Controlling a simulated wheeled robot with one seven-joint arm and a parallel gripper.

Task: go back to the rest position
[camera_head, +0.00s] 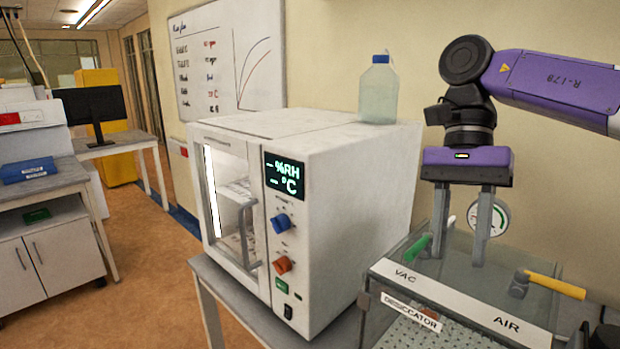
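My gripper (460,255) points straight down at the right of the view, with a purple body and two grey fingers wide apart. I see nothing held between the fingers. The fingers are above or in front of the back part of the clear-lidded desiccator (413,311); I cannot tell whether they touch it. The right finger partly covers a round pressure gauge (499,218). A green valve handle (415,248) is close to the left finger, on the VAC side. A yellow valve handle (556,285) is on the AIR side.
A white chamber (350,165) with a closed door and blue and orange knobs stands left of the desiccator. A capped bottle (378,95) stands on it. A whiteboard (228,60) hangs behind. Open floor (140,260) lies at left, beside a cabinet (45,250).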

